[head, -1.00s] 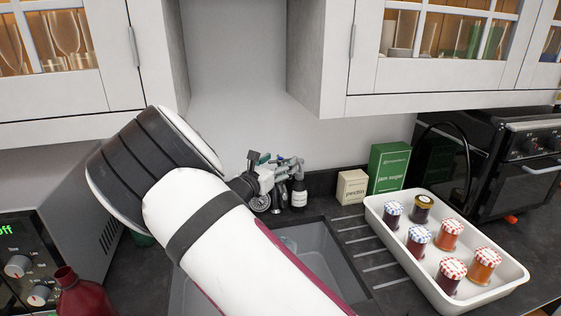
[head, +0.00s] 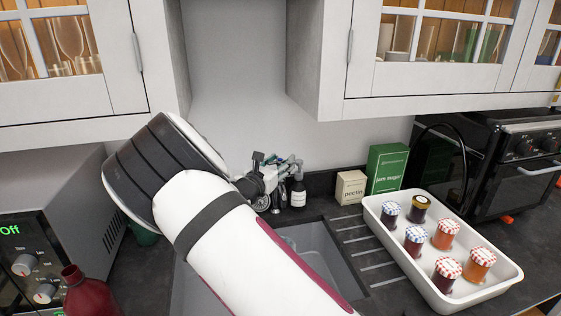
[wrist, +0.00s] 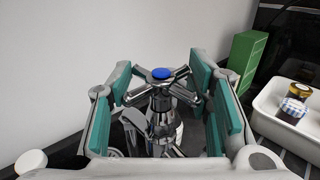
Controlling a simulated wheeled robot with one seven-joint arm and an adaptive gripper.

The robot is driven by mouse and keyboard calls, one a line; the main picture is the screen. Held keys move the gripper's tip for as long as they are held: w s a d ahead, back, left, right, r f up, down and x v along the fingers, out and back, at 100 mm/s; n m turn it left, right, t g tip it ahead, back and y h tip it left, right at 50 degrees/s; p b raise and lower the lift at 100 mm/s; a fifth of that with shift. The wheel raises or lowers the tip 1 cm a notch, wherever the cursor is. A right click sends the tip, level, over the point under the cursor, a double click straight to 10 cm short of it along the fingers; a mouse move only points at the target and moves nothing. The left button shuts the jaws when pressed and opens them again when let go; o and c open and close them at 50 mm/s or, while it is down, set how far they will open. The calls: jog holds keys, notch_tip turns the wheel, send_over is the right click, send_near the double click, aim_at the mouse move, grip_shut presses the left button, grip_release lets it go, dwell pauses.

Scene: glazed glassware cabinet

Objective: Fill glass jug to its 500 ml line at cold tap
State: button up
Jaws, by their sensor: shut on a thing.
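The cold tap (wrist: 162,74) has a chrome cross handle with a blue cap, upright in the middle of the wrist view. My gripper (wrist: 163,92) is shut on this handle, with teal pads on both sides of its arms. In the head view my gripper (head: 272,180) is small at the back of the sink, and the tap there is mostly hidden behind it. A faint clear shape (head: 290,243) shows in the sink (head: 325,255) beside my arm; I cannot tell whether it is the glass jug. No water level or 500 ml line can be made out.
A white tray (head: 511,276) of lidded jam jars stands right of the ribbed drainer. A pectin box (head: 350,187), a green jam sugar box (head: 386,168) and a dark bottle (head: 298,194) stand behind. A microwave (head: 28,262) and a red bottle (head: 88,292) are at left. Wall cabinets hang above.

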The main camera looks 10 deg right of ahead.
jog(key=shift+d+r+n+t+y+p, duration=0.1)
jog(key=shift+r+n+t+y+p, duration=0.05)
jog(key=shift+n+t+y+p, duration=0.15)
jog(key=o, duration=1.2)
jog(key=shift+c, duration=0.2)
jog(key=v, duration=1.2)
